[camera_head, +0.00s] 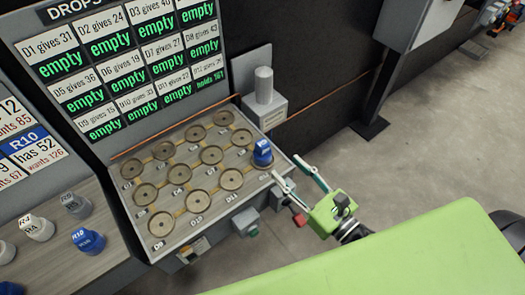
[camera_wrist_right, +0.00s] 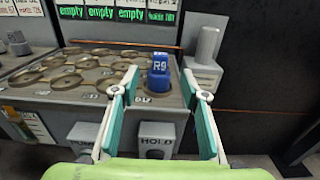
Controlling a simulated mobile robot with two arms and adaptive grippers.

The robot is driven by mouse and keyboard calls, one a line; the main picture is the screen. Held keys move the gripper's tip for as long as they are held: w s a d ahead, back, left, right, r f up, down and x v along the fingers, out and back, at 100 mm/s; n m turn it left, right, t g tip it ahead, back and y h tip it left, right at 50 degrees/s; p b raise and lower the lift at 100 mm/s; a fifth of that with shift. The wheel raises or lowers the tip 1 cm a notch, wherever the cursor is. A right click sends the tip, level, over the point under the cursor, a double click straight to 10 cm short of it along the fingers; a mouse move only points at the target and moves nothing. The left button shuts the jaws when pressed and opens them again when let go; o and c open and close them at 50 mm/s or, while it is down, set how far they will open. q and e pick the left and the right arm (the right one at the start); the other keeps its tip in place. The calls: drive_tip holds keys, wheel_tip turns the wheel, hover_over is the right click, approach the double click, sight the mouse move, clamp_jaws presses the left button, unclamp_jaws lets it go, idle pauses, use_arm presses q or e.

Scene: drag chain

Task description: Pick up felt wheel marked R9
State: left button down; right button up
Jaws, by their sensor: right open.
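The blue felt wheel marked R9 (camera_wrist_right: 159,76) stands upright in a round recess at the near right corner of the grey tray (camera_wrist_right: 50,95). It also shows in the head view (camera_head: 262,154), where its mark is hard to read. My right gripper (camera_wrist_right: 160,93) is open, with its two teal-lined fingers apart. In the wrist view the wheel appears between the fingertips, farther off and not held. In the head view my right gripper (camera_head: 297,172) reaches in from the right, its fingertips close to the wheel. My left gripper is not in view.
A sign board (camera_head: 135,65) behind the tray reads "empty" in most cells. A grey post on a block (camera_head: 264,98) stands at the tray's back right. Other wheels, including blue R10 (camera_head: 88,240), stand on the left bench. The tray's other recesses look empty.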

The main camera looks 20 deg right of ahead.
sight(266, 148)
drive_tip(key=p+x, duration=0.1)
drive_tip(key=x, duration=0.5)
drive_tip(key=shift+w+p, duration=0.25)
drive_tip(key=shift+p, duration=0.05)
drive_tip(key=p+x, duration=0.2)
drive_tip(key=x, duration=0.3)
drive_tip(key=shift+f, duration=0.1)
drive_tip(key=shift+w+a+f, duration=0.1)
drive_tip(key=shift+w+f, duration=0.05)
clamp_jaws()
